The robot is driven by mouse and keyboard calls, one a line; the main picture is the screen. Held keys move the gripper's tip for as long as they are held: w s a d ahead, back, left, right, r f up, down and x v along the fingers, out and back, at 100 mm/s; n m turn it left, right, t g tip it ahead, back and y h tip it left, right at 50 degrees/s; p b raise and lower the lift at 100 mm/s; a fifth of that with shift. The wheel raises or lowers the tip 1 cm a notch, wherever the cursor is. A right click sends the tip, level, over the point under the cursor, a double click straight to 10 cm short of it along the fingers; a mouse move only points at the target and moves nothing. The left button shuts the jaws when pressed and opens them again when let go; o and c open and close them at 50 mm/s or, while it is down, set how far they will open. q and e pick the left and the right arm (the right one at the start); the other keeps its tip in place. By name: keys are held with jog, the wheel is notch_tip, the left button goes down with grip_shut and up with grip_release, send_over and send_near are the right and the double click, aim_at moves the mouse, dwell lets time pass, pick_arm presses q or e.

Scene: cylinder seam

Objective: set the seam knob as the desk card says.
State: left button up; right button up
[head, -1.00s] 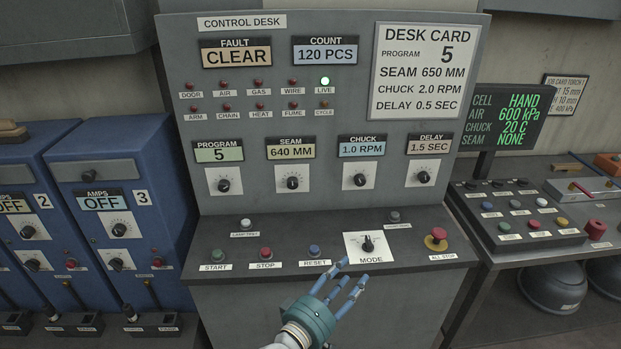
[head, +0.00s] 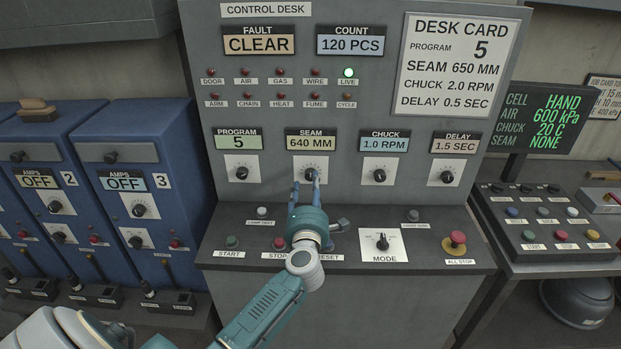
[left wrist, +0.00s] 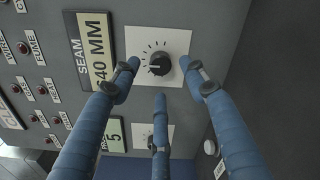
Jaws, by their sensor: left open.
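The seam knob (head: 310,174) is a black dial on a white plate below the seam display (head: 311,140), which reads 640 MM. The desk card (head: 456,65) reads program 5, seam 650 MM, chuck 2.0 RPM, delay 0.5 SEC. My left gripper (head: 307,180) is open in front of the seam knob, its fingers partly covering the plate. In the left wrist view the seam knob (left wrist: 158,64) sits between the blue fingertips of my left gripper (left wrist: 163,78), with visible gaps around it. My right gripper is not in view.
The program knob (head: 241,173) is left of the seam knob and the chuck knob (head: 379,175) is right. Below on the sloped ledge are the mode switch (head: 382,242), a red all-stop button (head: 457,240) and several push buttons. A green live lamp (head: 348,72) is lit.

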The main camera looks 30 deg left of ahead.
aim_at(311, 178)
pick_arm(q)
jog(key=x, duration=0.3)
jog(key=shift+w+d, duration=0.1)
jog(key=shift+w+a, duration=0.35)
jog(key=shift+w, duration=0.15)
grip_shut()
jog(key=m+p, duration=0.3)
jog(key=p, duration=0.2)
jog(key=shift+r+m, duration=0.2)
jog(key=shift+m, duration=0.2)
jog(key=shift+f+m+p, duration=0.2)
jog(key=shift+m+p, duration=0.15)
jog(key=shift+m, duration=0.25)
jog(key=shift+f, duration=0.1)
